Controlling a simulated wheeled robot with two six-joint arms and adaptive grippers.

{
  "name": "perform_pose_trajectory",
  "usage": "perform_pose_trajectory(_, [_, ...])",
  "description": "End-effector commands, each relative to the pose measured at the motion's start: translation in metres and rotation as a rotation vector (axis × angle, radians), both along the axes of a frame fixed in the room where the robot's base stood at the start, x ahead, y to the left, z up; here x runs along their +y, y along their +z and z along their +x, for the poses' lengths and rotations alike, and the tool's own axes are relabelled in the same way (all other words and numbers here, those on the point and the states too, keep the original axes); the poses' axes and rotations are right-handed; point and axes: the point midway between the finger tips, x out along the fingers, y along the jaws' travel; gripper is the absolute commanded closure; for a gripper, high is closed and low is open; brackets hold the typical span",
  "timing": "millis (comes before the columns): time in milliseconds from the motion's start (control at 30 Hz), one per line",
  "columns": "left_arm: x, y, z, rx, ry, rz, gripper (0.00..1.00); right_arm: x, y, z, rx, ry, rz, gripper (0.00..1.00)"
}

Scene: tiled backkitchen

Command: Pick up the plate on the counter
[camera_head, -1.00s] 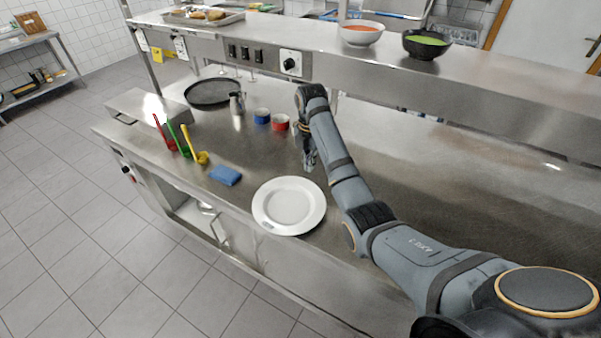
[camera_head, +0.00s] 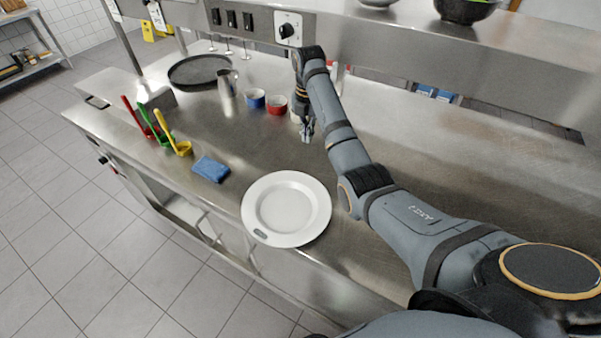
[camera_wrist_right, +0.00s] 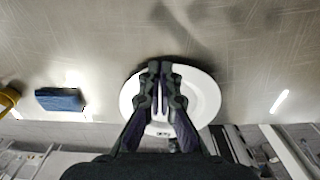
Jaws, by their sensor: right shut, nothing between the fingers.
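The white round plate (camera_head: 286,208) lies flat on the steel counter near its front edge. In the right wrist view the plate (camera_wrist_right: 205,95) lies beyond my fingers, which hide its middle. My right gripper (camera_head: 307,136) hangs above the counter, past the far rim of the plate in the head view. It is apart from the plate. In the right wrist view my right gripper (camera_wrist_right: 160,70) has its fingers together with nothing between them. My left gripper is not in view.
A blue sponge (camera_head: 211,169) lies left of the plate. Red, green and yellow ladles (camera_head: 181,148) stand further left. A blue cup (camera_head: 255,98), a red cup (camera_head: 276,105), a metal shaker (camera_head: 228,90) and a dark round pan (camera_head: 199,71) stand behind. A steel shelf (camera_head: 400,40) overhangs the back.

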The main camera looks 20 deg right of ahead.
Motion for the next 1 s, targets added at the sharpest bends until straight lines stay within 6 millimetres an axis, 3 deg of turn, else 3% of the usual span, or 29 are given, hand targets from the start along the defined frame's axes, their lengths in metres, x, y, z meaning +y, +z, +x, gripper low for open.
perform_pose_trajectory(33, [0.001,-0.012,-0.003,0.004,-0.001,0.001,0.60,0.000,-0.011,0.000,0.000,0.000,0.000,1.00])
perform_pose_trajectory(167, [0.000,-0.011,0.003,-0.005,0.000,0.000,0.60,0.000,-0.011,0.000,-0.001,-0.001,-0.001,1.00])
perform_pose_trajectory(333, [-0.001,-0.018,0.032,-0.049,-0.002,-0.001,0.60,0.000,-0.021,0.000,0.000,-0.001,0.000,1.00])
perform_pose_trajectory(433, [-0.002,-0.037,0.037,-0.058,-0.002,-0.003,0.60,0.000,-0.040,0.000,0.000,-0.001,0.000,1.00])
perform_pose_trajectory(567, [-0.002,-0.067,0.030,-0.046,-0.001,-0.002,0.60,0.000,-0.070,0.000,0.000,-0.001,0.000,1.00])
perform_pose_trajectory(833, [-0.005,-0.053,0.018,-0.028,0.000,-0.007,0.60,0.001,-0.112,-0.001,0.003,0.000,0.000,1.00])
perform_pose_trajectory(1000, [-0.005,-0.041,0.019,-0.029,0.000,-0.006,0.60,0.023,-0.108,-0.017,0.000,0.001,0.001,1.00])
